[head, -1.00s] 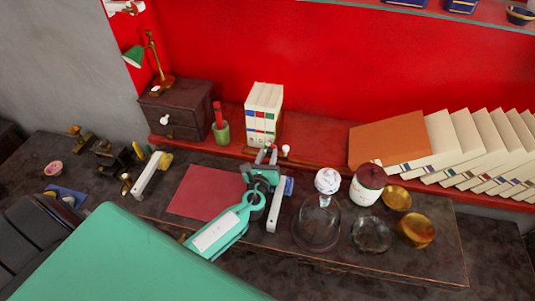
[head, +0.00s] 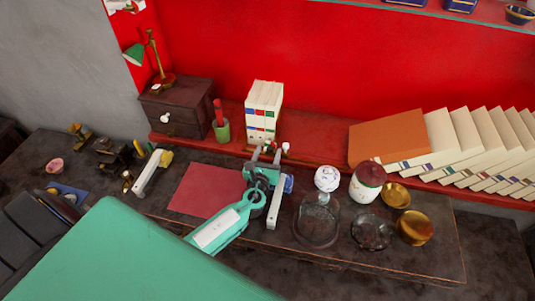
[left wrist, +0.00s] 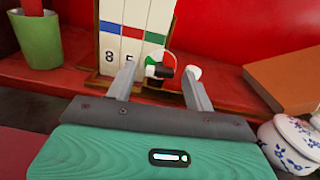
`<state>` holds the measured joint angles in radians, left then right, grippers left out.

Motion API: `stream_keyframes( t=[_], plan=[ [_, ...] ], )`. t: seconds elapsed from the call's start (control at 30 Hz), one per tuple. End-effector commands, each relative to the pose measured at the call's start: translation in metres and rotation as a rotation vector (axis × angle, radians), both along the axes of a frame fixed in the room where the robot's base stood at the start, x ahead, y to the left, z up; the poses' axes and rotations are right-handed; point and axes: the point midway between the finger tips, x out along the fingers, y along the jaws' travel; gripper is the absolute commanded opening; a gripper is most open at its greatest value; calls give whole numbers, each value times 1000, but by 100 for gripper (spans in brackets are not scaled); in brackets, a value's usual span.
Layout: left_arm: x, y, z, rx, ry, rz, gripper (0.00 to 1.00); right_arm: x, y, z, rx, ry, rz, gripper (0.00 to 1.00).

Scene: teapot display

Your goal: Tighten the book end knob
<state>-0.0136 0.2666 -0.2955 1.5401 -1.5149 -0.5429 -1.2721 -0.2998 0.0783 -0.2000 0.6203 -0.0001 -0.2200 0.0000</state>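Upright white books (head: 263,108) with coloured bands stand on the red ledge; they also show in the left wrist view (left wrist: 135,35). Low in front of them is a wooden book end base (left wrist: 235,103). A small dark knob-like piece (left wrist: 164,72) with red, green and white parts shows between my fingers in the left wrist view. A round white knob (left wrist: 194,72) is just beside the right fingertip and shows in the head view (head: 286,147). I cannot tell which is the book end knob. My left gripper (head: 266,153) is open in front of them, holding nothing. My right gripper is out of view.
A green cup (head: 222,131) and dark drawer box (head: 177,108) stand left of the books. An orange book (head: 388,138) and leaning books lie right. Jars, a glass dome (head: 318,222) and brass bowls (head: 415,228) crowd the desk's right side.

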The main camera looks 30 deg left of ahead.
Motion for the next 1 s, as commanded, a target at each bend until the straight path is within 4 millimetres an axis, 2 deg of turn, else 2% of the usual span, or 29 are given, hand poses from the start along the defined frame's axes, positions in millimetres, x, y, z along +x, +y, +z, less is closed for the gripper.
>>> stream_keyframes(
  t=[0.37, 0.47, 0.8, 1.0],
  plan=[
    [-6, -1, 0, -1, -1, 0, 53, 0, 0, -2, 0, 0, 0, 36],
    [-17, -5, -2, 0, 0, -1, 53, 0, 0, -5, 0, 0, 0, 36],
    [-83, -21, -3, -1, 1, 0, 53, 0, -1, -23, -1, 1, 0, 36],
    [-115, -30, -2, 0, 0, -1, 53, 0, -2, -32, -2, 1, 1, 36]
  ],
)
